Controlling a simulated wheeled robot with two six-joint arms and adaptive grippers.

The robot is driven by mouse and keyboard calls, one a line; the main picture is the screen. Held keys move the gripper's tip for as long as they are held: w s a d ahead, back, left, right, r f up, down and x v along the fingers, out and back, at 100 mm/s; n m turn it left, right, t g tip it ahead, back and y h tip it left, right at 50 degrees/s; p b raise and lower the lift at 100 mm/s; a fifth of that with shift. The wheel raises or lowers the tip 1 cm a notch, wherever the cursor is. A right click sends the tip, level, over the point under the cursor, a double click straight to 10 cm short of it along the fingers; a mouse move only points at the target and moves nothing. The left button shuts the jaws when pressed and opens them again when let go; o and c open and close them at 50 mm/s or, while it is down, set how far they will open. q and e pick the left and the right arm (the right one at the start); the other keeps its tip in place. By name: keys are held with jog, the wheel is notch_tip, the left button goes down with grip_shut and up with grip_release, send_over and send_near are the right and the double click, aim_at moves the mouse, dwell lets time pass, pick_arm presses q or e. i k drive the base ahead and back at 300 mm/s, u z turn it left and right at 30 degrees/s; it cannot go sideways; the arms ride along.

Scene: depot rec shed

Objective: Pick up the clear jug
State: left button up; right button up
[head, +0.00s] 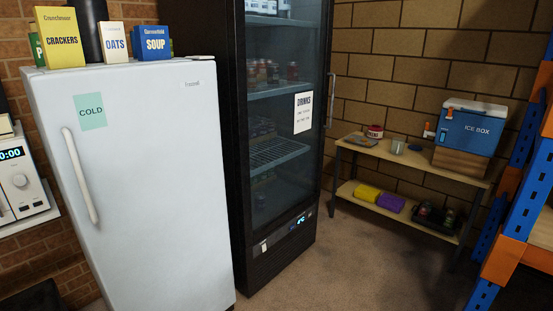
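I cannot make out a clear jug for certain. A small greyish cup-shaped vessel (398,146) stands on the top of the low wooden bench (440,166) at the right; it is too small to tell whether it is clear. The drinks fridge (275,150) has a closed glass door, with cans and other items dim on its shelves. Neither of my grippers is in view.
A white fridge (150,190) stands shut at left, with boxes on top. The bench also holds a blue ice box (468,130) on a wooden block and a red-and-white tin (375,132). Blue-orange racking (510,235) stands at right. Floor before the bench is clear.

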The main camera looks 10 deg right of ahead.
aim_at(397, 144)
jog(key=z, duration=0.5)
jog(key=i, duration=2.65)
jog(key=z, duration=1.35)
jog(key=i, duration=1.6)
jog(key=z, duration=0.5)
